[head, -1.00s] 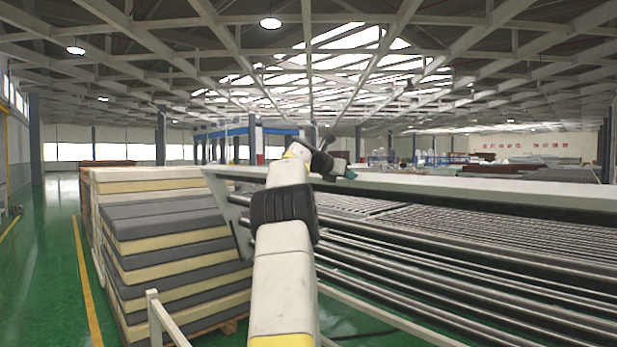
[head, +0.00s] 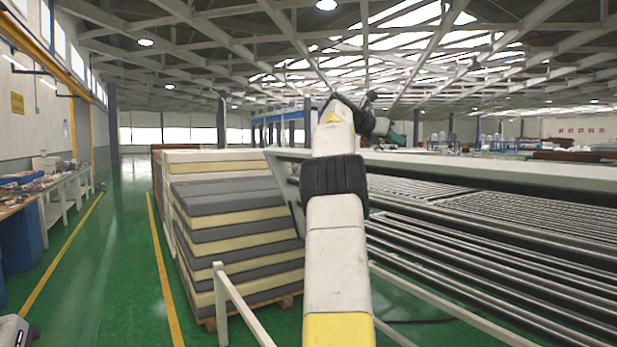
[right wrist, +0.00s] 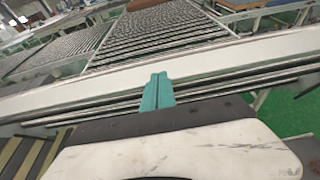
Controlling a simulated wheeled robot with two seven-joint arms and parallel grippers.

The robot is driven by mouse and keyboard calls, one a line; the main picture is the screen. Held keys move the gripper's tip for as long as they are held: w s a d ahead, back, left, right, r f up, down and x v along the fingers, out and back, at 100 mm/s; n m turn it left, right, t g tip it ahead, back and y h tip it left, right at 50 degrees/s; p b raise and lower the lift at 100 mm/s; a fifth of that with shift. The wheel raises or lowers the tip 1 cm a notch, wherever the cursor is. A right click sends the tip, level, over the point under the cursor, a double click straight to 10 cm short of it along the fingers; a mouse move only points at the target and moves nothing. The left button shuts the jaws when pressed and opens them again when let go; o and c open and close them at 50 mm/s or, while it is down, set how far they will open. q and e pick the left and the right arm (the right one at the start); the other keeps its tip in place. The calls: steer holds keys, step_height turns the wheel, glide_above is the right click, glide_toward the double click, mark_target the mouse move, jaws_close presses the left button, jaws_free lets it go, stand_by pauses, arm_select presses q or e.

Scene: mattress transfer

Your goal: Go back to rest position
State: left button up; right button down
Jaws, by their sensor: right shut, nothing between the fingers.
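My right arm reaches forward and up in the middle of the head view, in front of the roller conveyor (head: 480,228). My right gripper (head: 394,135) is small at the end of the arm, above the conveyor's pale side rail. In the right wrist view the teal fingers of the right gripper (right wrist: 158,88) are pressed together with nothing between them. The pale rail (right wrist: 220,60) and dark rollers lie beyond and below them. My left gripper is in neither view.
A stack of grey and cream mattresses (head: 235,230) stands on a wooden pallet left of the arm. A white railing (head: 235,305) is in front of it. A green aisle (head: 120,240) with yellow lines is open at the left. A cluttered workbench (head: 55,200) runs along the left wall.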

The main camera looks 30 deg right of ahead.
steer(key=s+a+f+m+t+y, duration=0.25)
steer(key=a+f+y, duration=0.2)
steer(key=a, duration=0.55)
steer(key=s+a+f+m+t+y, duration=0.1)
steer(key=s+a+f+m+y, duration=0.25)
steer(key=a, duration=0.55)
steer(key=s+a+f+m+t+y, duration=0.1)
steer(key=a+f+m+t+y, duration=0.2)
steer(key=a+f, duration=0.5)
steer(key=s+a+f+m+y, duration=0.2)
steer(key=s+a, duration=0.4)
steer(key=a, duration=0.3)
steer(key=s+a+f+m+g+y, duration=0.1)
steer(key=s+a+f+m, duration=0.3)
steer(key=s+a+f, duration=0.3)
steer(key=s+a+f+m+y, duration=0.2)
steer(key=s+a, duration=0.4)
steer(key=a, duration=0.5)
step_height(320, 180, down, 3)
steer(key=shift+s+a+r+m+y, duration=0.2)
steer(key=shift+m+y, duration=0.1)
steer(key=shift+m, duration=0.3)
steer(key=shift+d, duration=0.15)
